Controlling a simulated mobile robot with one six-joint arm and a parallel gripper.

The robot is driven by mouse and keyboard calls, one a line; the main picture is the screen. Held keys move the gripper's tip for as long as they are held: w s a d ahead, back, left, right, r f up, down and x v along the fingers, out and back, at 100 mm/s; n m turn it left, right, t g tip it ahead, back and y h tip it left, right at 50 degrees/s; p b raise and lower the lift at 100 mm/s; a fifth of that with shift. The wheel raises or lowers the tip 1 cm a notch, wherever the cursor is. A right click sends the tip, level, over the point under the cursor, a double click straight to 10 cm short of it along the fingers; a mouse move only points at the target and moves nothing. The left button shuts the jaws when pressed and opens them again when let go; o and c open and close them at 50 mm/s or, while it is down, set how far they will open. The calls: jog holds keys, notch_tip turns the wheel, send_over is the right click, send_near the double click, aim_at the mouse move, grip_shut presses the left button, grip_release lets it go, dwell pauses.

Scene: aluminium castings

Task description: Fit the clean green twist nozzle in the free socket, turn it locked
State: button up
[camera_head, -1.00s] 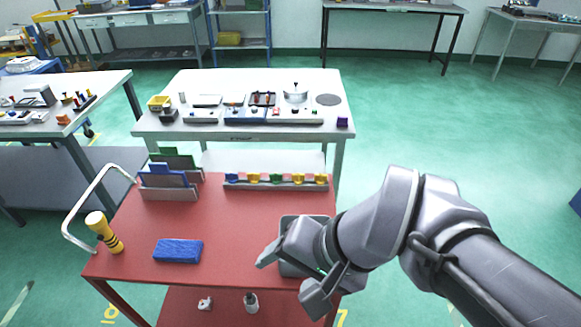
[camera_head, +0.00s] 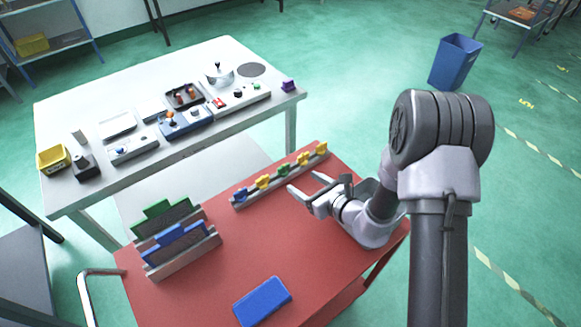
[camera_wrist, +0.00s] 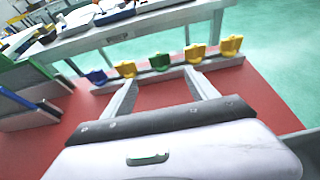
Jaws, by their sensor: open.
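The green nozzle (camera_head: 283,170) sits in a grey rack (camera_head: 244,200) on the red table top, between yellow ones, with a blue one at the rack's left end. In the wrist view the green nozzle (camera_wrist: 161,62) stands just beyond and between my fingertips. My gripper (camera_head: 304,183) is open and empty, with its fingers toward the rack; both fingers also show in the wrist view (camera_wrist: 163,78). The gripper does not appear to hold anything. I cannot make out which socket is free, nor whether the green nozzle is clean.
A blue block (camera_head: 262,301) lies at the front of the red top (camera_head: 300,245). Holders with green and blue plates (camera_head: 178,250) stand at left. A white table (camera_head: 75,125) with several devices is behind.

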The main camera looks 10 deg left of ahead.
aim_at(284, 171)
jog(key=b+x, duration=0.2)
jog(key=x, duration=0.7)
jog(key=shift+f, duration=0.2)
jog(key=b+x, duration=0.1)
jog(key=x, duration=0.2)
jog(key=b+x, duration=0.1)
jog(key=x, duration=0.1)
jog(key=shift+w+a+r+b, duration=0.1)
jog(key=shift+w+a+b, duration=0.2)
jog(key=shift+w+a, duration=0.05)
jog(key=shift+r, duration=0.15)
jog(key=c, duration=1.4)
